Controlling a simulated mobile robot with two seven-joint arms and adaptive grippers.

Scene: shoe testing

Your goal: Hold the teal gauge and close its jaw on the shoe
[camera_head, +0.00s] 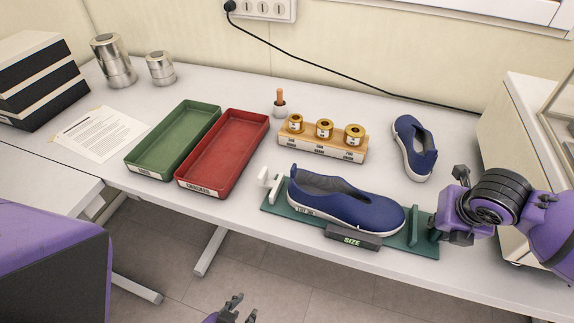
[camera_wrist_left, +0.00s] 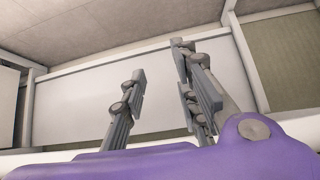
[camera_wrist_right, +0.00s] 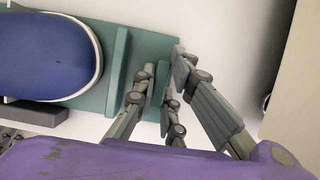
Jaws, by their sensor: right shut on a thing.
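The teal gauge (camera_head: 427,247) lies near the table's front edge, with a teal upright plate (camera_head: 414,225) at its right end and a white jaw (camera_head: 273,189) at its left end. A navy shoe (camera_head: 350,207) lies on it, toe near the plate and heel near the jaw. A narrow gap shows between heel and jaw. My right gripper (camera_head: 447,219) is shut on the gauge's right end, also seen in the right wrist view (camera_wrist_right: 162,82). My left gripper (camera_head: 236,311) is open and empty, low in front of the table; its parted fingers show in the left wrist view (camera_wrist_left: 160,80).
A dark SIZE display (camera_head: 353,237) is at the gauge's front. A wooden block (camera_head: 343,154) with several brass-coloured weights stands behind. A second navy shoe (camera_head: 414,148) lies at back right. Red (camera_head: 212,184) and green (camera_head: 139,167) trays stand left.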

